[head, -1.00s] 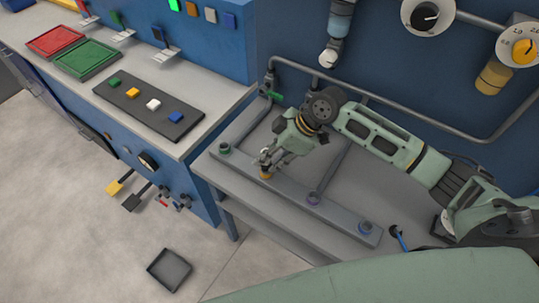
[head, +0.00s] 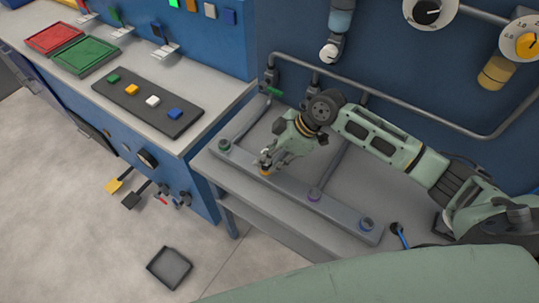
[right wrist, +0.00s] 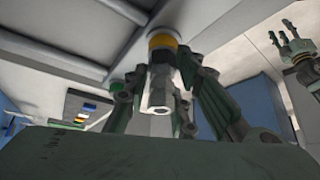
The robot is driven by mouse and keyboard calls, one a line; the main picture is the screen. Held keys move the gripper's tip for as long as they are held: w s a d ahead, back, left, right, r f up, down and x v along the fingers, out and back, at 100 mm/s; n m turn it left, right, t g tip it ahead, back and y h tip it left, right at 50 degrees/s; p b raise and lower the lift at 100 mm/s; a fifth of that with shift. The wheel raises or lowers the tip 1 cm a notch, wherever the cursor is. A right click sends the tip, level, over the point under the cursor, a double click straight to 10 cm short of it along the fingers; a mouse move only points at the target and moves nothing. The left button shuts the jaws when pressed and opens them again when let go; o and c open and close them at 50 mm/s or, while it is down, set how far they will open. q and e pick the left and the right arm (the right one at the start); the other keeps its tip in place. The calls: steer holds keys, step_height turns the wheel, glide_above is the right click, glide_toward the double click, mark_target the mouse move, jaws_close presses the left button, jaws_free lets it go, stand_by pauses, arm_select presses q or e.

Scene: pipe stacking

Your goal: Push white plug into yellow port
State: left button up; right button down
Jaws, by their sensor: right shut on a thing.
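The white plug (right wrist: 157,95) is a pale hexagonal tube between the fingers of my right gripper in the right wrist view. Its far end meets the yellow port (right wrist: 162,40), a yellow ring on the grey rail; I cannot tell how deep it sits. In the head view my right gripper (head: 266,161) is shut on the plug right at the yellow port (head: 265,173), and its fingers hide most of the plug. My left gripper (right wrist: 288,36) shows at the upper right of the right wrist view, fingers apart and empty, away from the rail.
The grey rail (head: 288,183) also carries a green port (head: 224,147), a purple port (head: 314,194) and a blue port (head: 367,224). Pipes (head: 410,113) run along the blue wall behind. A panel with coloured buttons (head: 150,106) stands left. A dark tray (head: 170,267) lies on the floor.

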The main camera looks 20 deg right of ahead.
steer(key=c, duration=1.4)
jaws_free()
steer(key=shift+r, duration=0.1)
steer(key=v, duration=1.2)
steer(key=shift+s, duration=0.1)
